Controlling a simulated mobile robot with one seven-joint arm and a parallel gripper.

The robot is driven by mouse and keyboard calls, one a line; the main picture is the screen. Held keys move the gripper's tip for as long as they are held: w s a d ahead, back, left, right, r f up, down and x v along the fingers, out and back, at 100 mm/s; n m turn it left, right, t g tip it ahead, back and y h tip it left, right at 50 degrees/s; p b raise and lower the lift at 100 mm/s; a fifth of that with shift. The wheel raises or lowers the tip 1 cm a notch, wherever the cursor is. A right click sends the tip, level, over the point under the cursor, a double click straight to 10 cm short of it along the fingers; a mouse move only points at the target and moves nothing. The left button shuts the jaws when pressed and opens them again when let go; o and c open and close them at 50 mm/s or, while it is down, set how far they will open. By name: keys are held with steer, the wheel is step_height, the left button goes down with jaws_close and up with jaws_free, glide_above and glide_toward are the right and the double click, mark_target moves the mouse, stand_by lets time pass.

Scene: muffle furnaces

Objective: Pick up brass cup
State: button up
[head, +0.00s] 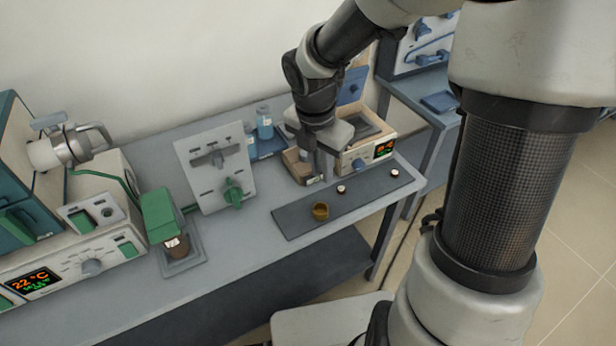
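The brass cup (320,211) is small and golden-brown. It stands on a dark grey mat (290,222) near the front edge of the bench. My gripper (325,176) points down above the bench, behind the cup and apart from it. Its fingers are small and partly lost against the things behind them, so I cannot tell whether they are open or shut.
Two small pale-rimmed round items (341,189) and (395,173) stand on the mat to the right of the cup. A small furnace with a red display (384,149) stands behind. A panel with a green valve (233,192) and a brown jar (176,246) are to the left.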

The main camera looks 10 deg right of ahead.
steer(key=b, duration=0.4)
glide_toward(326, 217)
steer(key=shift+w+d+f+b, duration=0.2)
steer(key=shift+f+b, duration=0.3)
steer(key=shift+f, duration=0.55)
steer(key=shift+w+d+f+b, duration=0.15)
steer(key=shift+f+b, duration=0.35)
steer(key=shift+f, duration=0.55)
steer(key=shift+w+d+f+b, duration=0.1)
steer(key=shift+w+f+b, duration=0.3)
steer(key=shift+f, duration=0.7)
steer(key=shift+s+r, duration=0.1)
steer(key=shift+s, duration=0.05)
jaws_close()
